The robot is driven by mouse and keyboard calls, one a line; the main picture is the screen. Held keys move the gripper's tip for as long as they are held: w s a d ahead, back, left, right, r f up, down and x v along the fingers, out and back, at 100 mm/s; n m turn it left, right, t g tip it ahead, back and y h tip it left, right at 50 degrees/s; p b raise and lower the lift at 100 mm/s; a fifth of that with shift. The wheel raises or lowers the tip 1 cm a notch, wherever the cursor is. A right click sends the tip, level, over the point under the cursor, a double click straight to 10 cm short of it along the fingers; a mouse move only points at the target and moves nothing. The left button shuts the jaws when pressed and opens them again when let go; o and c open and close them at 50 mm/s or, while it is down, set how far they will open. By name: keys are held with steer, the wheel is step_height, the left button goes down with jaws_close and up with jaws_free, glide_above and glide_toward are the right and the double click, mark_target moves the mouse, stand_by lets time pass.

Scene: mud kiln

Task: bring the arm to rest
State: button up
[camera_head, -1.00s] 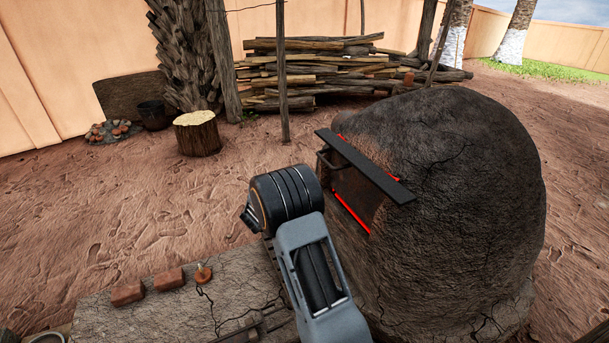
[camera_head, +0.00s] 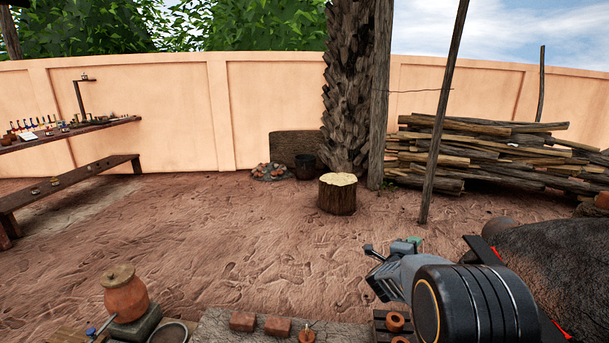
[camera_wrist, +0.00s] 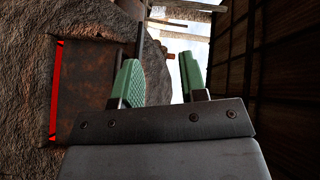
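My arm extends from the lower right of the head view. My gripper (camera_head: 392,248) is at its left end, over the ground to the left of the dark mud kiln (camera_head: 570,265). In the wrist view, my gripper (camera_wrist: 160,78) shows two green-padded fingers with a clear gap between them. It is open and nothing is held. The kiln's rough wall (camera_wrist: 85,22) and its rusty door plate (camera_wrist: 95,85) lie to the left of the fingers, with a red glow along the plate's edge. I cannot tell how far the fingers are from the plate.
A bench (camera_head: 245,322) with bricks (camera_head: 277,326) runs along the front. A clay pot (camera_head: 125,296) stands at lower left. Beyond are a stump (camera_head: 337,194), a thin post (camera_head: 440,130) and a woodpile (camera_head: 490,155). The middle ground is open.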

steer(key=s+a+r+n+y+p, duration=0.4)
steer(key=a+r+n+y+p, duration=0.25)
steer(key=r, duration=0.25)
steer(key=s+a+r+n+y+p, duration=0.5)
steer(key=a+r+n+y+p, duration=0.1)
steer(key=a+r+n, duration=0.2)
steer(key=s+a+r+n+g+p, duration=0.1)
steer(key=s+n+g+p, duration=0.3)
steer(key=s, duration=0.6)
steer(key=s+r+n+g+p, duration=0.4)
steer(key=s+n, duration=0.1)
steer(key=s, duration=0.5)
steer(key=shift+s+a+g+p, duration=0.15)
steer(key=shift+a+g+p, duration=0.2)
steer(key=shift+g+p, duration=0.05)
steer(key=shift+s+a+n, duration=0.1)
steer(key=shift+n, duration=0.15)
